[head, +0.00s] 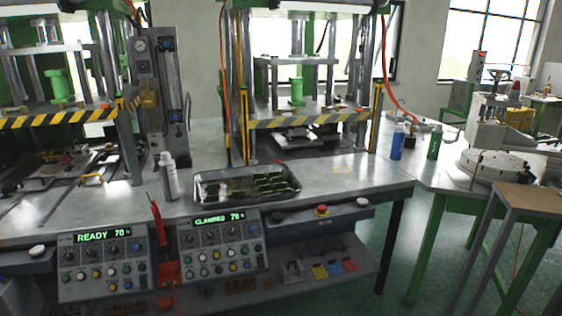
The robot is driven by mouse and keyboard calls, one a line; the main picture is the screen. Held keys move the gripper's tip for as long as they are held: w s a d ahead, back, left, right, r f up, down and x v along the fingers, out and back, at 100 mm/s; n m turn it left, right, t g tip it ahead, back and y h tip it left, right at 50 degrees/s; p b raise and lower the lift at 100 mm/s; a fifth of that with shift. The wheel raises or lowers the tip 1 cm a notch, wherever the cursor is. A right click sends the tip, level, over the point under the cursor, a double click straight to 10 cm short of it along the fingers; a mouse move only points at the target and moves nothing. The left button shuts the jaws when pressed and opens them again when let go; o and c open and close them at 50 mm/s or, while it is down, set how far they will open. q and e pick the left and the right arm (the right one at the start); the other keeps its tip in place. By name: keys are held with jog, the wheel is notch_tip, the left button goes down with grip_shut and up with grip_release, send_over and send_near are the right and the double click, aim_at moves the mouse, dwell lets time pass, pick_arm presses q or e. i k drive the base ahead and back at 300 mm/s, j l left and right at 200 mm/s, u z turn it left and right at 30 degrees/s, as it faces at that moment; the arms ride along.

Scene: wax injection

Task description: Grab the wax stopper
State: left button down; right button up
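Neither of my grippers shows in the head view. I cannot tell for sure which thing is the wax stopper. A dark metal tray (212,198) with several small dark green pieces (270,181) lies on the grey workbench (343,188), in front of the middle press. A grey-white bottle (169,179) stands upright to the left of the tray. A red-handled tool (158,226) stands upright between the two control panels, in front of the bottle.
The left control panel (102,262) reads READY 70 and the right one (222,244) CLAMPED 70. A red button (321,210) sits on the bench front. A blue bottle (397,143) and a green bottle (434,145) stand farther right. The bench right of the tray is clear.

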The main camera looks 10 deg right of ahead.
aim_at(516, 85)
jog(key=i+z, duration=0.75)
jog(key=i+j+z, duration=0.2)
jog(key=i+z, duration=0.2)
jog(key=i+l+z, duration=0.1)
jog(key=i+z, duration=0.75)
jog(key=i, duration=0.15)
jog(key=k+j, duration=0.05)
